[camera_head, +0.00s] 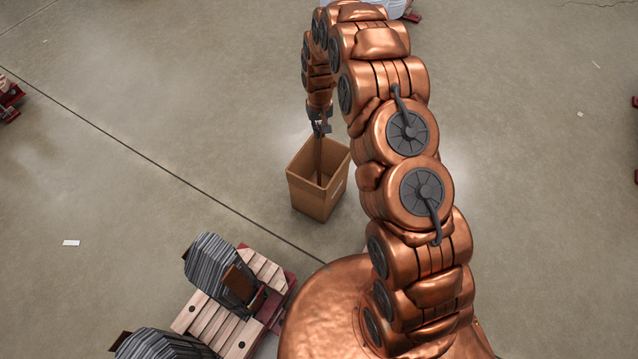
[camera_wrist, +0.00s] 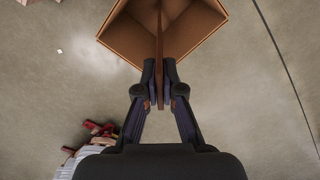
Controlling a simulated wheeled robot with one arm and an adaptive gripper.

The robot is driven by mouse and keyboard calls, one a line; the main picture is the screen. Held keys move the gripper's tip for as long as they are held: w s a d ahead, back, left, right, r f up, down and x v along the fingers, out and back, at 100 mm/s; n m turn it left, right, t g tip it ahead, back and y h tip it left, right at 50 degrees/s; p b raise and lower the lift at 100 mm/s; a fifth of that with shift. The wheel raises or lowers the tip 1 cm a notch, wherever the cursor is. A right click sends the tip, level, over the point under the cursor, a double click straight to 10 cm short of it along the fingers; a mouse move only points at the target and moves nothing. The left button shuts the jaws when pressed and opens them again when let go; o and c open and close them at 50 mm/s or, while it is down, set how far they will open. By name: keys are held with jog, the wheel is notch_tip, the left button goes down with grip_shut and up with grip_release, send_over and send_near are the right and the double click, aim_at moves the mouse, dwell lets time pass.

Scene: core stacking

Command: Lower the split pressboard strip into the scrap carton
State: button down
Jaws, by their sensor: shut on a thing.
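The scrap carton (camera_head: 316,196) is an open brown box standing on the floor in the head view. Its open top also shows at the top of the wrist view (camera_wrist: 120,37). My gripper (camera_head: 320,128) is above the carton and points down. In the wrist view my gripper (camera_wrist: 160,83) is shut on the pressboard strip (camera_wrist: 159,50), a thin brown piece seen edge-on. The strip (camera_head: 320,160) hangs down from the fingers, its lower part within the carton's opening. I cannot tell whether it touches the bottom. The split in it is not discernible.
A wooden pallet (camera_head: 210,318) with a stack of dark grey sheets (camera_head: 218,268) stands at lower left. Another dark stack (camera_head: 165,345) is at the bottom edge. Floor around the carton is clear. A white scrap (camera_head: 71,243) lies at left.

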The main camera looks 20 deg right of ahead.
jog(key=c, duration=1.2)
grip_release()
jog(key=shift+c, duration=0.2)
notch_tip(320, 180, up, 12)
